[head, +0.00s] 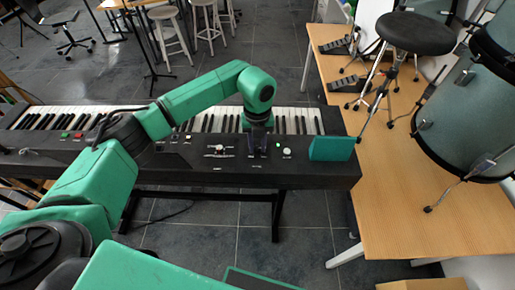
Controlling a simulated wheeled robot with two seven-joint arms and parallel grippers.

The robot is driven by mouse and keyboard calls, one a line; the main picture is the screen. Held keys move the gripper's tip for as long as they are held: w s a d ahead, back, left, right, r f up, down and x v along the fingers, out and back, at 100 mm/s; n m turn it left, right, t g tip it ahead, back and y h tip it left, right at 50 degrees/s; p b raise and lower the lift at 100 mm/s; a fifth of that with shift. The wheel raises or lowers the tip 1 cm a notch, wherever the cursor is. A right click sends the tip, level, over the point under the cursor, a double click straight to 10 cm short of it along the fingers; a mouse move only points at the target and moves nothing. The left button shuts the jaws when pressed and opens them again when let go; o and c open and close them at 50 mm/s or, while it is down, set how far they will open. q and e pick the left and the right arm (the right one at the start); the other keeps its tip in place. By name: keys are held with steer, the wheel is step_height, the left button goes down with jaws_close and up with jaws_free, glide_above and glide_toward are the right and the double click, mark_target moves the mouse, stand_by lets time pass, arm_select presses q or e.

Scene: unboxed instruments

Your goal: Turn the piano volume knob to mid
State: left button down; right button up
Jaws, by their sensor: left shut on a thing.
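The piano (190,170) is a long dark keyboard with its control panel on the side nearer to me. My left gripper (257,150) reaches down onto this panel right of its middle. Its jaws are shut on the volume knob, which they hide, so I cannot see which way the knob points. My right gripper is not in view.
A teal flat block (332,149) stands at the piano's right end. A wooden platform (410,215) on the right carries a black round stool (415,33), pedals (340,45) and a drum (470,115). Grey stools (208,20) stand behind. Open tiled floor lies beyond the piano.

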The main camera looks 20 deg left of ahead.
arm_select(q)
steer(key=m+b, duration=0.2)
steer(key=m, duration=0.1)
steer(key=shift+w+m, duration=0.1)
steer(key=shift+m, duration=0.2)
steer(key=m+b, duration=0.2)
steer(key=m, duration=0.1)
steer(key=shift+m, duration=0.3)
steer(key=m+b, duration=0.2)
steer(key=m, duration=0.1)
steer(key=shift+m, duration=0.4)
steer(key=m+b, duration=0.1)
steer(key=m, duration=0.3)
steer(key=shift+r+b, duration=0.15)
steer(key=shift+b, duration=0.15)
steer(key=m+b, duration=0.1)
steer(key=m, duration=0.5)
steer(key=shift+m, duration=0.4)
steer(key=m+b, duration=0.1)
steer(key=m, duration=0.5)
steer(key=shift+r, duration=0.1)
